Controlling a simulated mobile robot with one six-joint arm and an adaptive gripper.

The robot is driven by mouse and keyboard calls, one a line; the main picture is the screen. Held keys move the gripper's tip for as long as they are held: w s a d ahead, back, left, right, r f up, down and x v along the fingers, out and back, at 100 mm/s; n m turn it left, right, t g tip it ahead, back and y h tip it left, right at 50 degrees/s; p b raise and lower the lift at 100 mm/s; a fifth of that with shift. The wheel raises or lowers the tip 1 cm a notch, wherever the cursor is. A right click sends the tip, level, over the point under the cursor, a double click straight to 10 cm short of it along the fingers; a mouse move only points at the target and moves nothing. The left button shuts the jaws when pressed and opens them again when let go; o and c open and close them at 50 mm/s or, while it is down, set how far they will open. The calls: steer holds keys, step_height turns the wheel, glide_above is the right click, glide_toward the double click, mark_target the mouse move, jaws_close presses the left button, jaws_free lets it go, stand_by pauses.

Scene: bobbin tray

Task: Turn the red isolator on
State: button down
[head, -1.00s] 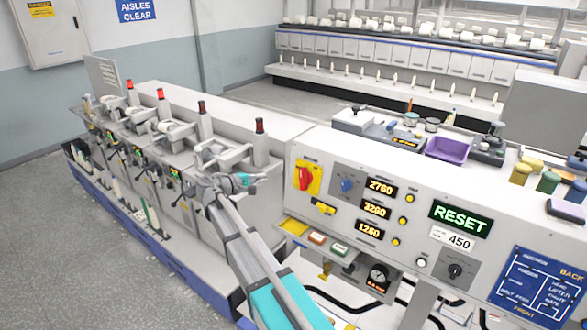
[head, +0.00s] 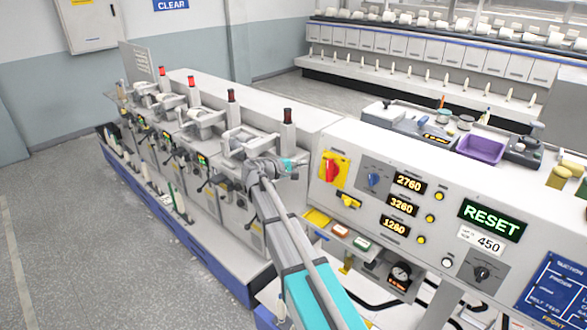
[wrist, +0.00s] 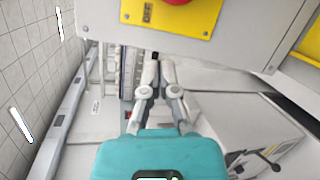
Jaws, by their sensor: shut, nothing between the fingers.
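The red isolator (head: 331,170) is a red rotary handle on a yellow plate (head: 343,172) at the left end of the control panel. In the wrist view the lower part of its red handle (wrist: 178,1) and the yellow plate (wrist: 200,24) show at the top edge, cut off by the frame. My gripper (head: 298,163) is left of the isolator in the head view, apart from it. In the wrist view my gripper (wrist: 159,62) has its fingers close together, empty, below the yellow plate.
A blue knob (head: 373,180) and number displays (head: 402,205) are right of the isolator. A small yellow switch (head: 347,200) sits below it. A yellow tray (head: 316,217) juts out beneath. The spindle machine (head: 225,130) stands at left, with open floor before it.

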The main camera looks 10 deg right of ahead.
mark_target(320, 162)
steer(key=x, duration=0.4)
steer(key=shift+w+d+f+b, duration=0.1)
steer(key=shift+d+b, duration=0.05)
steer(key=shift+b, duration=0.15)
steer(key=s+d, duration=0.1)
steer(key=s+d+r+p, duration=0.1)
steer(key=s, duration=0.1)
steer(key=shift+s, duration=0.1)
steer(key=shift+d+r, duration=0.1)
steer(key=shift+d, duration=0.1)
